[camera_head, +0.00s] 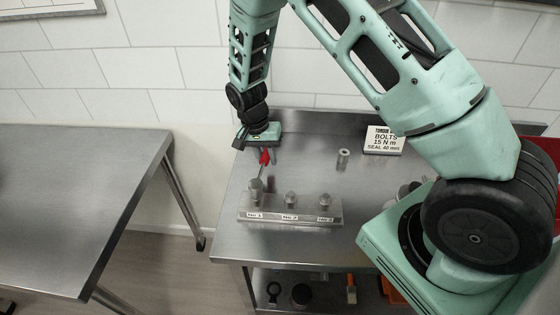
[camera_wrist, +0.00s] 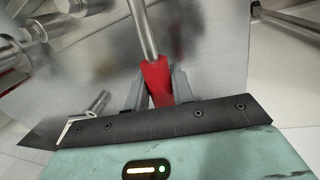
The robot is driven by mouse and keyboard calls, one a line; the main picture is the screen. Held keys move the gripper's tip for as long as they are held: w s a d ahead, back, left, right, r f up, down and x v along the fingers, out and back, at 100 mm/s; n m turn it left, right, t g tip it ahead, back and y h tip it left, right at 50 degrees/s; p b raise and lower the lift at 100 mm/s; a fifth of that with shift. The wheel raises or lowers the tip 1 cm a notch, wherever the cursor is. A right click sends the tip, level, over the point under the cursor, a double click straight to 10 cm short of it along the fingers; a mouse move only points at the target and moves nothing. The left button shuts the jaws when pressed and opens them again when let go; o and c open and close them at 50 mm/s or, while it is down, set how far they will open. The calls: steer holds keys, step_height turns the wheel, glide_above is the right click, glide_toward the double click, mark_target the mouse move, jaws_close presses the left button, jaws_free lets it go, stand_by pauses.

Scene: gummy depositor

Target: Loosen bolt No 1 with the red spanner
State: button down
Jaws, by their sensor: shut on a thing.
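My gripper (camera_head: 263,146) is above the left end of the bolt block, pointing down. It is shut on the red handle of the spanner (camera_head: 265,157), which also shows between the fingers (camera_wrist: 158,92) in the wrist view. The spanner's grey shaft (camera_wrist: 141,28) runs away from the jaws, and in the head view it slopes down to the left bolt (camera_head: 256,186). Whether its end fits on that bolt or only lies beside it, I cannot tell. A middle bolt (camera_head: 291,198) and a right bolt (camera_head: 325,200) stand on the block (camera_head: 275,211). The block's labels are too small to read surely.
The block stands on a steel bench (camera_head: 231,222). A grey cylinder (camera_head: 344,159) and a sign (camera_head: 383,140) reading "BOLTS 15 N m, SEAL 40 mm" stand behind it. A shelf below holds several items. Another steel table (camera_head: 70,200) is at left, across a gap.

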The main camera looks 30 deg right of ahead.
mark_target(264, 153)
steer(key=shift+w+a+n, duration=0.2)
steer(key=shift+n, duration=0.1)
steer(key=shift+r+p, duration=0.8)
steer(key=shift+r, duration=0.45)
steer(key=shift+r, duration=0.1)
steer(key=shift+r+p, duration=1.45)
steer(key=shift+r, duration=0.5)
steer(key=shift+f, duration=0.1)
